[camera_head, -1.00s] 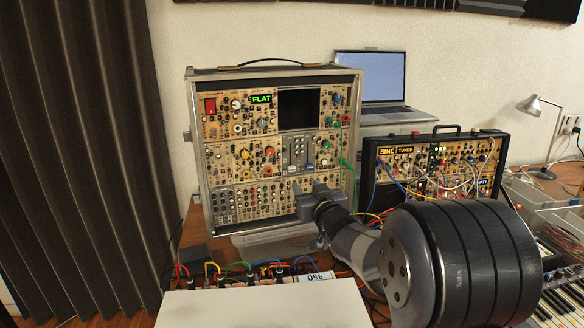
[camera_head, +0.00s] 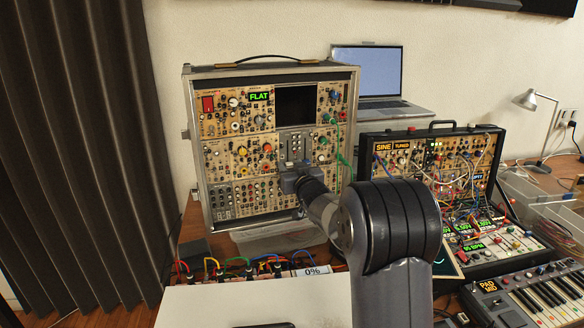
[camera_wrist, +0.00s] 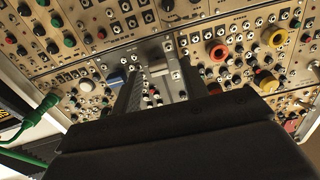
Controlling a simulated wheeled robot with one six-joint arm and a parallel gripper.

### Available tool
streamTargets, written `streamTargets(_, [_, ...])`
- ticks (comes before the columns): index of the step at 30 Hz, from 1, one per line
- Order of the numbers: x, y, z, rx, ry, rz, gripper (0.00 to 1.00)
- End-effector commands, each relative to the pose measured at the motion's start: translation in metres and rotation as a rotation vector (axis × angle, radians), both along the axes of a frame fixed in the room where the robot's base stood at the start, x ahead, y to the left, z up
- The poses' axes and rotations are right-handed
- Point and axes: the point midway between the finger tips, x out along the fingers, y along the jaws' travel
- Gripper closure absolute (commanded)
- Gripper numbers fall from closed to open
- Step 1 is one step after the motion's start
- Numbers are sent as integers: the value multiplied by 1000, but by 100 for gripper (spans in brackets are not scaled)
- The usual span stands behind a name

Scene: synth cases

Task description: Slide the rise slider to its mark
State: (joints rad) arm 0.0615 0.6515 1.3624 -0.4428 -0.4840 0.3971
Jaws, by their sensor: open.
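The grey slider panel (camera_head: 296,146) sits in the middle row of the tall synth case (camera_head: 197,150); my gripper covers its lower part. In the wrist view the slider panel (camera_wrist: 149,50) appears upside down, with a pale slider cap (camera_wrist: 157,71) between my fingers and a blue cap (camera_wrist: 115,80) just outside the left finger. No label or mark is readable, so I cannot tell which cap is the rise slider. My gripper (camera_head: 291,170) is open in front of the panel, its fingers (camera_wrist: 160,82) on either side of the pale cap. Contact cannot be told.
A green cable (camera_wrist: 40,112) hangs beside the panel. A second, heavily patched case (camera_head: 368,165) stands to the right, with a laptop (camera_head: 368,75) behind.

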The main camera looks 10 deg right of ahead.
Motion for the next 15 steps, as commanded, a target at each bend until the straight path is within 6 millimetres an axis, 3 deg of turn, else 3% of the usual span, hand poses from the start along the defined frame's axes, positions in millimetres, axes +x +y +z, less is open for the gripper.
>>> streamTargets(5, [0, 0, 0, 0, 0, 0, 58])
streamTargets(15, [0, 0, 0, 0, 0, 0, 85])
